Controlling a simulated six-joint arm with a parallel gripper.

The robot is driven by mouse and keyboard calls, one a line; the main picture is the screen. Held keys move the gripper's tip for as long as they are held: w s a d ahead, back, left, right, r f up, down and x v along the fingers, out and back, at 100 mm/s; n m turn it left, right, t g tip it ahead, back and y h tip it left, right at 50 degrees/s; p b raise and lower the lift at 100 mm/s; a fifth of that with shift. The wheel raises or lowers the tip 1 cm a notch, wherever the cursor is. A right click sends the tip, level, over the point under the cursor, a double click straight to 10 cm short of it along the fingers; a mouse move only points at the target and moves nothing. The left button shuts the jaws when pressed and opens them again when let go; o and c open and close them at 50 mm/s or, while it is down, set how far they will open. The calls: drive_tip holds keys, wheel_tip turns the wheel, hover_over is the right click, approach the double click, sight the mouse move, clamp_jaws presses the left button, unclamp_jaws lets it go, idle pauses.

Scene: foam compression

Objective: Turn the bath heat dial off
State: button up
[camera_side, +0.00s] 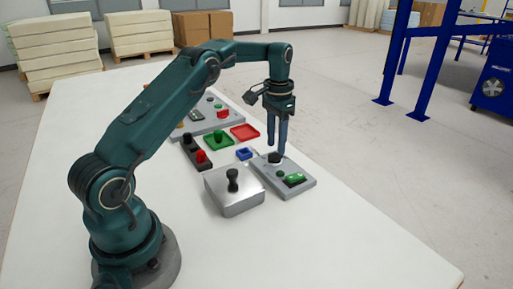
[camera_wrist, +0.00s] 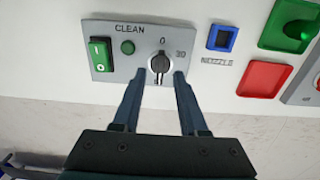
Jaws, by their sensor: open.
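The heat dial is a round black knob (camera_wrist: 160,63) with a raised grip bar, on a grey panel (camera_wrist: 188,36) marked CLEAN. The mark 0 stands above the dial and 30 at its upper right; the bar looks near upright, but which end points is unclear. In the side view the dial (camera_side: 274,158) sits at the panel's far end. My gripper (camera_wrist: 160,76) is open, one fingertip on each side of the dial. In the side view my gripper (camera_side: 276,152) points down at the dial; whether the fingers touch it is unclear.
The panel also carries a green rocker switch (camera_wrist: 101,54) and a green button (camera_wrist: 127,47). Close by are a blue square holder (camera_wrist: 222,38), a red tray (camera_wrist: 264,78) and a green tray (camera_wrist: 290,27). A silver box (camera_side: 234,199) with a black knob stands beside the panel.

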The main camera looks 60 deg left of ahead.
sight(275, 156)
drive_tip(key=shift+f, duration=1.25)
clamp_jaws()
